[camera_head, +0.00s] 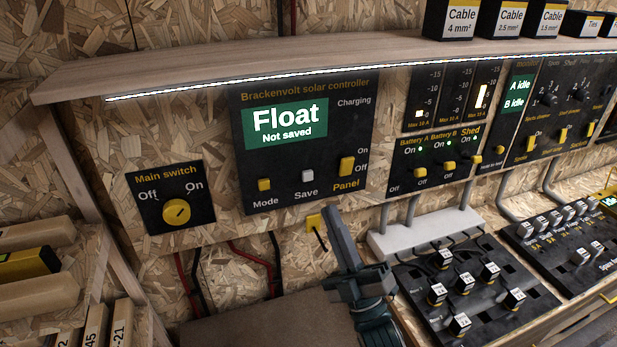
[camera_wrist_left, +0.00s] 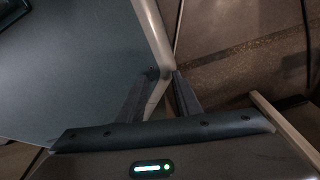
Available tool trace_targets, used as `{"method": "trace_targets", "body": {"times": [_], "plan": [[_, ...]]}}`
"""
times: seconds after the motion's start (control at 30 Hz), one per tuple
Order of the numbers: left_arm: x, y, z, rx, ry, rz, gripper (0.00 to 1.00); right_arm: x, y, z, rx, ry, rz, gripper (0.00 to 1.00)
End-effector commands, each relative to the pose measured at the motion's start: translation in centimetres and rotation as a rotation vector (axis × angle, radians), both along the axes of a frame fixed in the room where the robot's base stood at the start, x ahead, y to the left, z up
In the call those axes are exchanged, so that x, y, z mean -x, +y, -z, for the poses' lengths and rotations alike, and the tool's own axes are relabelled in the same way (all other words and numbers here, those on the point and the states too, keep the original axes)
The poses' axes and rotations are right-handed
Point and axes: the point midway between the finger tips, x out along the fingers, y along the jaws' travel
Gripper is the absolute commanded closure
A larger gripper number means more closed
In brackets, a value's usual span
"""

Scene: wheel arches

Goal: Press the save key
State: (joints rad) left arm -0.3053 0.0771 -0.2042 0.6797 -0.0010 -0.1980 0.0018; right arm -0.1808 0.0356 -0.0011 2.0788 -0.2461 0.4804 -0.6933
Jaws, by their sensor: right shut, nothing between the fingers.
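The save key (camera_head: 308,176) is a small light-grey square above the word "Save" on the black solar controller panel (camera_head: 360,120), between the yellow Mode key (camera_head: 264,185) and the yellow Panel switch (camera_head: 347,167). The green screen (camera_head: 286,121) reads "Float" and "Not saved". My right gripper (camera_head: 329,211) is shut and empty. Its tips show below and a little right of the save key, apart from it in the picture. My left gripper (camera_wrist_left: 164,74) is open and empty in the left wrist view, away from the panel.
A wooden shelf (camera_head: 230,65) with a light strip overhangs the panel. The main switch (camera_head: 176,211) is at left, and battery switches (camera_head: 420,173) are at right. A yellow tag (camera_head: 314,221) sits beside my right fingertips.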

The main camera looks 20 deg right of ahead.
Motion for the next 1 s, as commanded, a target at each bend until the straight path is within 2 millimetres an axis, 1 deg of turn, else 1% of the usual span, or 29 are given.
{"method": "trace_targets", "body": {"times": [0.27,0.47,0.57,0.77,1.0], "plan": [[0.0,0.0,0.0,0.0,0.0,0.0,0.69,0.0,0.0,0.0,-0.001,0.002,0.0,1.0],[0.0,0.0,0.1,0.0,-0.001,0.0,0.69,-0.5,0.0,0.1,-0.001,0.003,-0.001,1.0],[-0.2,-0.1,0.2,0.002,-0.007,0.0,0.69,-1.1,0.0,0.1,-0.002,0.002,0.0,1.0],[-1.2,-0.5,0.2,0.009,-0.03,0.001,0.69,-3.0,0.0,0.1,-0.002,0.001,-0.001,1.0],[-3.7,-1.4,0.1,0.025,-0.089,0.003,0.69,-5.9,0.0,0.2,-0.001,0.003,-0.001,1.0]]}}
